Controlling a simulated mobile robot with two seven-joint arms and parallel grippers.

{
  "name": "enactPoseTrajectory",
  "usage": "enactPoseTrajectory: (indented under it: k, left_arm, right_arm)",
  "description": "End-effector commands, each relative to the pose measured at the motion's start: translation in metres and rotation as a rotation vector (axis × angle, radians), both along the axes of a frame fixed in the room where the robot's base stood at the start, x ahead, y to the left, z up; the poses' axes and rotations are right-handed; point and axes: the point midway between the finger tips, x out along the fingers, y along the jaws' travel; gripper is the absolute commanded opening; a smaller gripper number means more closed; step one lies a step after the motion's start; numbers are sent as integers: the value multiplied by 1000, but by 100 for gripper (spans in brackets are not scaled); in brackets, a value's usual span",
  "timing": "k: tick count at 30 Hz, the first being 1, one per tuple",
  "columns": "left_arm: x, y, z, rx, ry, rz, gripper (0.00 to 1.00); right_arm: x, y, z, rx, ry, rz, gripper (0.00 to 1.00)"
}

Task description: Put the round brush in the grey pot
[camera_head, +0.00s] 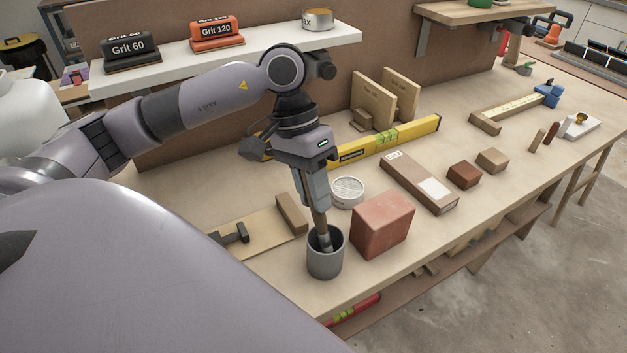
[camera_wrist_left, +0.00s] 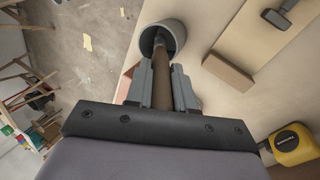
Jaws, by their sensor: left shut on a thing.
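The grey pot (camera_head: 325,258) stands upright on the workbench near its front edge. My left gripper (camera_head: 318,205) is above the pot, pointing down, and is shut on the brown handle of the round brush (camera_head: 320,222). The brush's lower end is inside the pot's mouth; whether it touches the bottom is hidden. In the left wrist view the brush (camera_wrist_left: 162,80) runs between the fingers (camera_wrist_left: 160,90) into the opening of the pot (camera_wrist_left: 176,30). My right gripper is in neither view.
A reddish block (camera_head: 382,225) stands close to the right of the pot. A round white-lidded tin (camera_head: 347,192) is behind it. A wooden board with a clamp (camera_head: 235,235) lies to the left. A yellow level (camera_head: 400,138) lies farther back.

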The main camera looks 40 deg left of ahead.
Motion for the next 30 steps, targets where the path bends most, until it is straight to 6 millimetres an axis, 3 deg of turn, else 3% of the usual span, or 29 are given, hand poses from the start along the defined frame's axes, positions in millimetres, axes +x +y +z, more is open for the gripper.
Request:
enactPoseTrajectory:
  k: [6,18,19,21,30]
  left_arm:
    - [0,0,-17,1,1,1,0]
    - [0,0,-20,1,0,1,0]
    - [0,0,-20,1,0,1,29]
    - [0,0,-20,1,1,1,52]
    - [0,0,-20,1,0,1,53]
  right_arm:
    - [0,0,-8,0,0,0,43]
    - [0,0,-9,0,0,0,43]
    - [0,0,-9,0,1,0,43]
    - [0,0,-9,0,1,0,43]
    - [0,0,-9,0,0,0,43]
